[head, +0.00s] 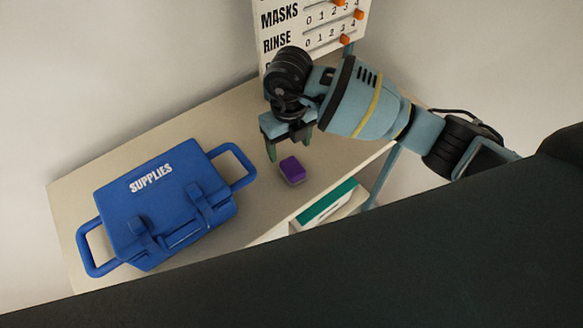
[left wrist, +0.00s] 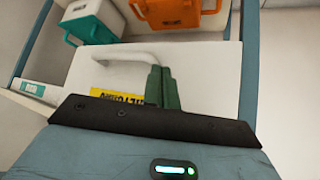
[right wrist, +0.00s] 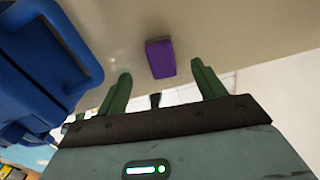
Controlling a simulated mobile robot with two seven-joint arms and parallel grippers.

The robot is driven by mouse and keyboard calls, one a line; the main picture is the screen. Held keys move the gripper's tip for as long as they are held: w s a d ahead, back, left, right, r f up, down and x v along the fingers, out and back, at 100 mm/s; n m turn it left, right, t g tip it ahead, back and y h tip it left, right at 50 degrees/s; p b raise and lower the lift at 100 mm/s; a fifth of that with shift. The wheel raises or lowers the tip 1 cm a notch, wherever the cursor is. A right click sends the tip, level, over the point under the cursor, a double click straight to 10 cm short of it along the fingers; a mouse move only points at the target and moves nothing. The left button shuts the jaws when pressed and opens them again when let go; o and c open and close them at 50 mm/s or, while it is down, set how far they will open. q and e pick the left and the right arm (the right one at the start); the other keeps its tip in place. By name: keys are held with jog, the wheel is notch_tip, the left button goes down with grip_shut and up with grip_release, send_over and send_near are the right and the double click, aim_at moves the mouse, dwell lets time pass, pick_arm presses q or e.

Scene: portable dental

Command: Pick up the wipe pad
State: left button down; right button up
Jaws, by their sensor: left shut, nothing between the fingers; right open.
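The wipe pad is a small purple block (head: 291,168) on the cream table top, to the right of the blue case. In the right wrist view the purple block (right wrist: 160,58) lies ahead of and between the fingers, apart from them. My right gripper (head: 285,152) is open and empty, with its green fingers above the table just behind the block. It also shows in the right wrist view (right wrist: 160,85). My left gripper (left wrist: 160,85) is shut and empty in the left wrist view, its green fingers together in front of a white surface with a pale handle and a yellow label.
A blue SUPPLIES case (head: 165,205) with two side handles stands left of the block. A white board (head: 310,30) with orange sliders stands behind my right arm. A teal-and-white item (head: 328,203) sits below the table edge. Orange (left wrist: 172,12) and teal (left wrist: 90,22) boxes show in the left wrist view.

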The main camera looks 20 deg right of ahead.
aim_at(289, 162)
jog(key=shift+w+f, duration=0.15)
jog(key=shift+f, duration=3.65)
jog(key=c, duration=1.1)
jog(key=shift+o, duration=0.2)
jog(key=shift+r, duration=0.15)
